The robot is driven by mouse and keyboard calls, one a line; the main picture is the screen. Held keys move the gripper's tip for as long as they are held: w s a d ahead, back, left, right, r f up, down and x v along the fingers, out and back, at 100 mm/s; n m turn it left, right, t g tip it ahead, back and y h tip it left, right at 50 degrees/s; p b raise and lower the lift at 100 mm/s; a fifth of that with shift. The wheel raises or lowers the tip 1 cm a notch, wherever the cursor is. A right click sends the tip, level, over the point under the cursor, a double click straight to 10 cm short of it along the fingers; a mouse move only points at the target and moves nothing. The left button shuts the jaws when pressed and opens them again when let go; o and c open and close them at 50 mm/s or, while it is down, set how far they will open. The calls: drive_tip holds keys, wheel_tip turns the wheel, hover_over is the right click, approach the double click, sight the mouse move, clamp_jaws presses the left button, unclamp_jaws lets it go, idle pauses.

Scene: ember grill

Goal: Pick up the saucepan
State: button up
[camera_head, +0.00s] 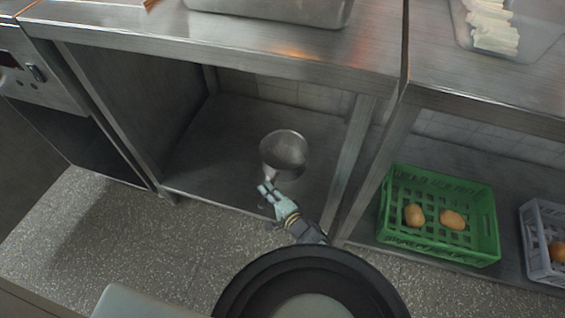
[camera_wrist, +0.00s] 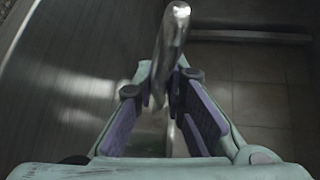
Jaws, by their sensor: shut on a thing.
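The saucepan (camera_head: 284,150) is a small round metal pan in the open space under the steel counter, over the lower shelf. Its open top faces up toward the head camera. My gripper (camera_head: 267,190) is at its near side, where the handle is. In the wrist view, my gripper (camera_wrist: 165,105) is shut on the shiny metal handle (camera_wrist: 172,45), which stands between the purple-lined fingers. The pan's bowl is not clear in the wrist view. I cannot tell whether the pan touches the shelf.
The counter's top (camera_head: 230,45) overhangs the shelf (camera_head: 205,150), with a leg (camera_head: 350,165) to the right of the pan. A green crate (camera_head: 440,245) with two potatoes and a grey crate (camera_head: 540,240) stand further right. The shelf left of the pan is bare.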

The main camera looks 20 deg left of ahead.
clamp_jaws()
drive_tip(key=shift+r, duration=0.15)
wheel_tip(320, 180, up, 10)
drive_tip(key=shift+f+p, duration=0.1)
drive_tip(key=shift+p, duration=0.55)
drive_tip(key=shift+s+a, duration=0.1)
